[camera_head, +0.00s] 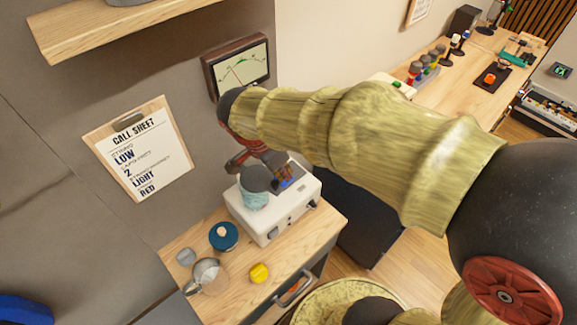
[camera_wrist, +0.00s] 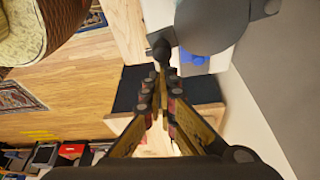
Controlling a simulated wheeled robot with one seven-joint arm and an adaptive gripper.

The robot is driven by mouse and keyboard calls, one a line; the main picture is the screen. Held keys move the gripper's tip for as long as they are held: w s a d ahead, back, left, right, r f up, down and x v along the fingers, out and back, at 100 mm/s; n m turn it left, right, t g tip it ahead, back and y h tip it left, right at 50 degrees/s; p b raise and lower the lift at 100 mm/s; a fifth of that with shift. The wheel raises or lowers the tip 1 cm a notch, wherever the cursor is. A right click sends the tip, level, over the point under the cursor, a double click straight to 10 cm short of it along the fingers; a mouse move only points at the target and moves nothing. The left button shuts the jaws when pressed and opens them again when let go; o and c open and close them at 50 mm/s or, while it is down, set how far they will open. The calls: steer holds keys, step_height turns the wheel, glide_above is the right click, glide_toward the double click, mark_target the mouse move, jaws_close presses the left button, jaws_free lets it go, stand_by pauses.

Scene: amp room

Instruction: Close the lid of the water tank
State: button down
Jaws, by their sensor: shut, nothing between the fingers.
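A white machine (camera_head: 280,208) stands on the wooden cabinet top, with a pale teal round tank (camera_head: 256,200) on it. A dark grey round piece (camera_head: 256,179), which looks like the tank's lid, shows at the top of the tank; I cannot tell how far it is open. In the wrist view a large grey rounded part (camera_wrist: 207,24) lies just beyond and to the right of my fingertips. My gripper (camera_wrist: 161,65) is shut and empty.
A blue-lidded pot (camera_head: 223,236), a metal pitcher (camera_head: 206,276), a yellow piece (camera_head: 260,273) and a grey piece (camera_head: 186,256) stand left and in front of the machine. A framed meter (camera_head: 240,68) and clipboard (camera_head: 139,148) hang on the wall behind. A wooden shelf (camera_head: 120,35) juts out above.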

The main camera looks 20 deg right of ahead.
mark_target(278, 193)
steer(key=shift+s+a+m, duration=0.55)
steer(key=shift+a+m, duration=0.05)
steer(key=shift+a, duration=0.05)
steer(key=shift+s+a+b, duration=0.3)
steer(key=shift+s+a, duration=0.2)
steer(key=shift+a, duration=0.1)
